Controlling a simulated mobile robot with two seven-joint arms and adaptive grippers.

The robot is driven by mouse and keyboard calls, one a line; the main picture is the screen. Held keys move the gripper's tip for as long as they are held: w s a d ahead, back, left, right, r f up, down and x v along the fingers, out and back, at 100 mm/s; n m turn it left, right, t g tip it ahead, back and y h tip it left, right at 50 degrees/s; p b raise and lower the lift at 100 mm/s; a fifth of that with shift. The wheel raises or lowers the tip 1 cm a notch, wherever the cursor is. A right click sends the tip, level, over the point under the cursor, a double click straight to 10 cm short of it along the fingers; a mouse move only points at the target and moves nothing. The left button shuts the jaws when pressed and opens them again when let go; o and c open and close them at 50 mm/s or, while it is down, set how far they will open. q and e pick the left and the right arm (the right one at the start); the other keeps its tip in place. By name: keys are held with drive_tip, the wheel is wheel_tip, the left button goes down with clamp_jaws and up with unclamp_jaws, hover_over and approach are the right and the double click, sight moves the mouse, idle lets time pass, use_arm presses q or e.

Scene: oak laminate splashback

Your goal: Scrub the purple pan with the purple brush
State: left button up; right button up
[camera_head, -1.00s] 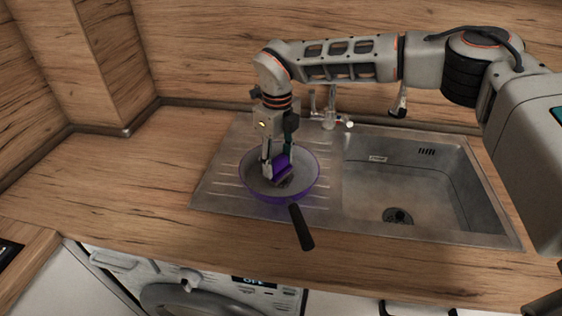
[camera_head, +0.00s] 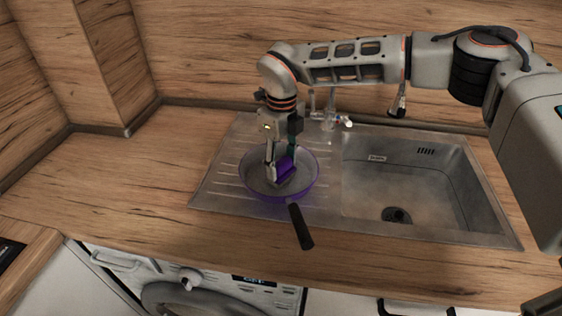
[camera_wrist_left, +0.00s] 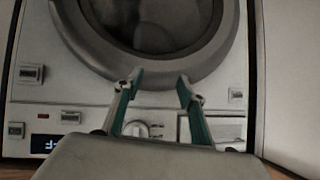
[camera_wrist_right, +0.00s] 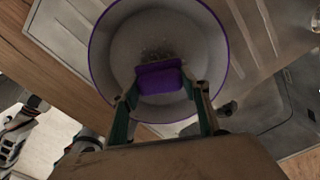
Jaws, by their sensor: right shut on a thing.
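The purple pan (camera_head: 308,184) sits on the ribbed drainboard left of the sink bowl, its black handle (camera_head: 300,226) pointing toward the front edge. My right gripper (camera_head: 280,170) is shut on the purple brush (camera_head: 286,166) and holds it down inside the pan. In the right wrist view the brush (camera_wrist_right: 159,79) sits between the fingertips over the pan floor, beside a dark speckled patch (camera_wrist_right: 160,54). I cannot tell whether the bristles touch the pan. My left gripper (camera_wrist_left: 158,78) shows only in its wrist view, open and empty in front of a washing machine.
The steel sink bowl (camera_head: 400,175) is empty, with a drain at its bottom. A tap (camera_head: 328,112) stands behind it. The wooden counter (camera_head: 140,180) left of the drainboard is clear. The washing machine (camera_head: 190,285) is under the counter.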

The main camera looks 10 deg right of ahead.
drive_tip(key=shift+w+a+f, duration=0.15)
drive_tip(key=shift+w+a, duration=0.1)
drive_tip(key=shift+w, duration=0.05)
drive_tip(key=shift+w+d, duration=0.1)
drive_tip(key=shift+w+d, duration=0.1)
drive_tip(key=shift+d, duration=0.05)
drive_tip(key=shift+s+a+p, duration=0.3)
drive_tip(key=shift+s+a, duration=0.1)
drive_tip(key=shift+a, duration=0.15)
drive_tip(key=shift+w+d+r, duration=0.25)
drive_tip(key=shift+w+d, duration=0.2)
drive_tip(key=shift+d, duration=0.1)
drive_tip(key=shift+s+a+f, duration=0.1)
drive_tip(key=shift+s+a, duration=0.3)
drive_tip(key=shift+a, duration=0.15)
